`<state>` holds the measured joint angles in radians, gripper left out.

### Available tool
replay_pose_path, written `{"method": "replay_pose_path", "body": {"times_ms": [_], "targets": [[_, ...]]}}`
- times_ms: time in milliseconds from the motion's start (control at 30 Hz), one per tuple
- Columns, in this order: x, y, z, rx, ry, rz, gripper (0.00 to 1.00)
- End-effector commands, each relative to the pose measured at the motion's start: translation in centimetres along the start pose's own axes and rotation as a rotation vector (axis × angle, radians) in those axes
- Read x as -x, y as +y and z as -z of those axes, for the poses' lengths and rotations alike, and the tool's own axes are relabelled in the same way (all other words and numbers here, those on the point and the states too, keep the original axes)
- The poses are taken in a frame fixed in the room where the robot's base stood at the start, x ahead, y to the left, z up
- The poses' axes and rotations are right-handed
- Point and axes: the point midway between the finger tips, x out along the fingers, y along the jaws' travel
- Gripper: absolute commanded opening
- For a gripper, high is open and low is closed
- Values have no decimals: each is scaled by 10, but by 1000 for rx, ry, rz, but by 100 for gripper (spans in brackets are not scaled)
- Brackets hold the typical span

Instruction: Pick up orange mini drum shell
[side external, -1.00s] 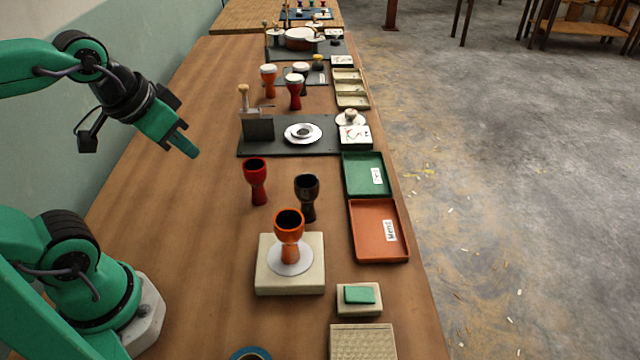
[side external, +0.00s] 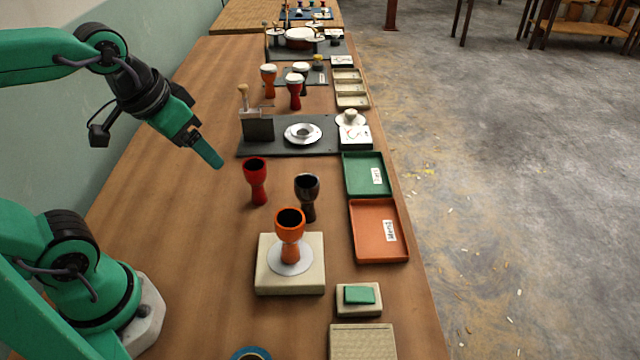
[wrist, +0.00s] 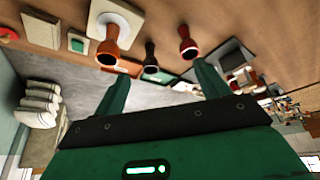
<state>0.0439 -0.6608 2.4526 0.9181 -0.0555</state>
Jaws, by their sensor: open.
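The orange mini drum shell (side external: 290,236) stands upright on a white disc (side external: 290,258) on a cream block (side external: 262,277). A red shell (side external: 256,181) and a dark brown shell (side external: 307,196) stand on the table behind it. My gripper (side external: 214,160) is in the air to the upper left of the shells, apart from all of them. In the wrist view my gripper (wrist: 160,80) is open and empty, and the orange shell (wrist: 108,42), the dark shell (wrist: 150,62) and the red shell (wrist: 187,45) show beyond the fingers.
A green tray (side external: 352,188) and an orange tray (side external: 366,250) lie along the table's right edge. A black board (side external: 255,150) with a small press and white discs is behind the shells. A cream block with a green pad (side external: 359,295) is in front. Bare table lies left of the shells.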

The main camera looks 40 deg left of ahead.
Motion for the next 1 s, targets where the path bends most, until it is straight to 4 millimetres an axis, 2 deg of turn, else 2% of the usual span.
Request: {"method": "replay_pose_path", "body": {"times_ms": [500, 1000], "targets": [[-48, 58, 33, 52, -267, -11, 74], [-107, 123, 38, 87, -480, 69, 74]]}}
